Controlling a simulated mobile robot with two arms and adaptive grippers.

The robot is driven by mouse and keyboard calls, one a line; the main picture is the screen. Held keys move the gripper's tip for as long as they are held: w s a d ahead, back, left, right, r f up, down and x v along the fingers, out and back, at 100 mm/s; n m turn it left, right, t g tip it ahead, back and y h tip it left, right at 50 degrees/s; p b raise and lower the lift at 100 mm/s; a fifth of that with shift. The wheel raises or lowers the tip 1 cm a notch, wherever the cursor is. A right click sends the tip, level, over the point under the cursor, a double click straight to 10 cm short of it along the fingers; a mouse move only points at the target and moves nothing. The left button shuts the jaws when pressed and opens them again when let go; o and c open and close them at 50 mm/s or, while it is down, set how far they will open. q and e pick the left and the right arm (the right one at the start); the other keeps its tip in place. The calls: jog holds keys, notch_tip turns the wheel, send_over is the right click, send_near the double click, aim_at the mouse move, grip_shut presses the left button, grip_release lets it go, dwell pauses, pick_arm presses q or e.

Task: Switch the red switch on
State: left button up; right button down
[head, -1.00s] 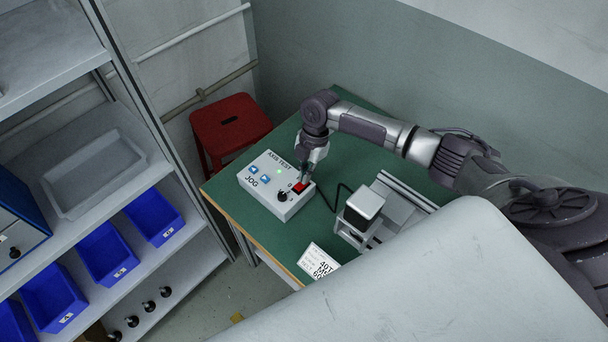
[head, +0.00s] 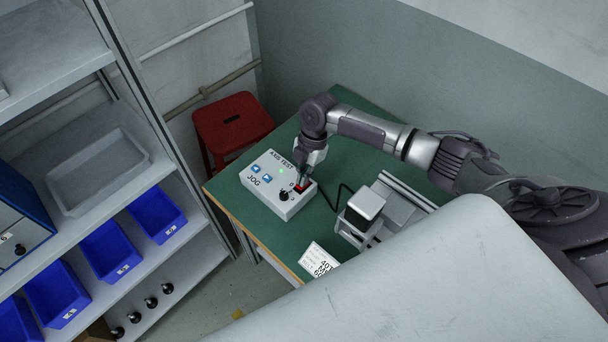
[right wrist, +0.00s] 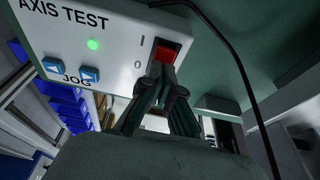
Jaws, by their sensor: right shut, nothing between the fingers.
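The red switch (right wrist: 167,52) is a rocker on the front of a white control box (head: 262,200) marked AXIS TEST and JOG. Marks I and O stand beside the switch in the right wrist view. A green light (right wrist: 93,44) on the box glows. My right gripper (right wrist: 163,78) is shut and empty, its fingertips at the lower part of the switch, hiding that part. In the head view the right gripper (head: 303,180) is at the switch's corner of the box, and the switch (head: 301,186) is partly hidden. My left gripper is not in view.
The box stands on a green table (head: 235,180). A gantry device (head: 365,207) and a printed card (head: 318,261) lie to its right. Two blue jog buttons (right wrist: 73,73) are on the box. A red stool (head: 230,120) stands behind; shelves with blue bins (head: 110,252) are left.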

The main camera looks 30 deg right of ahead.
jog(key=v, duration=1.2)
